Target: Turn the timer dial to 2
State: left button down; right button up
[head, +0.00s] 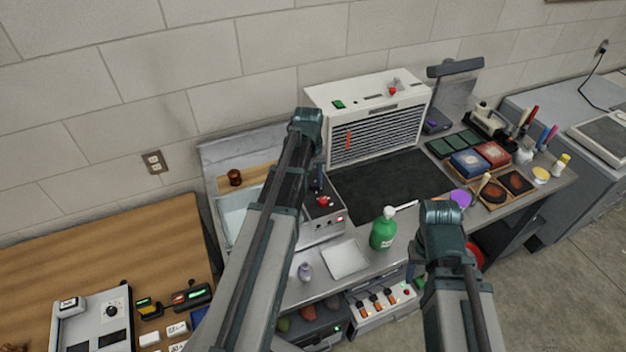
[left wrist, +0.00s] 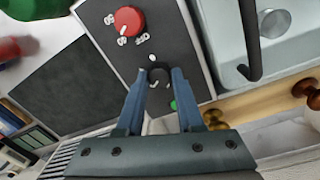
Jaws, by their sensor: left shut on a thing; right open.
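The timer dial, a small black knob (left wrist: 158,76), sits on the dark top panel of a metal control box (head: 318,229). My left gripper (left wrist: 160,78) is shut on this knob, one blue finger on each side. In the head view my left gripper (head: 318,184) reaches down to the box, and its arm hides part of it. A white mark shows beside the knob; I cannot read its scale. A red knob (left wrist: 129,20) with white labels is on the same panel, apart from the fingers. My right gripper (head: 411,275) is open and low by the bench front, mostly hidden.
A green bottle (head: 383,232) and a white square dish (head: 345,259) stand on the bench near the box. A basin (head: 228,220) lies left of it. A white louvred unit (head: 372,113) stands behind, with a dark mat (head: 385,185) in front.

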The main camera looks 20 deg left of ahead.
aim_at(311, 183)
pick_arm(q)
jog(key=c, duration=0.5)
grip_release()
jog(key=shift+c, duration=0.2)
notch_tip(311, 183, up, 14)
jog(key=p, duration=1.4)
jog(key=shift+s+a, duration=0.15)
jog(key=shift+a, duration=0.15)
jog(key=shift+f, duration=0.15)
jog(key=s+d+f+m+y+b, duration=0.1)
jog(key=s+d+f+m+b, duration=0.3)
jog(key=s+d+f+b, duration=0.4)
jog(key=s+d+f+m+b, duration=0.5)
jog(key=s+d+f+b, duration=0.4)
jog(key=d, duration=0.8)
notch_tip(311, 183, down, 4)
jog(key=b, duration=0.4)
jog(key=shift+r+y, duration=0.15)
jog(key=shift+y, duration=0.25)
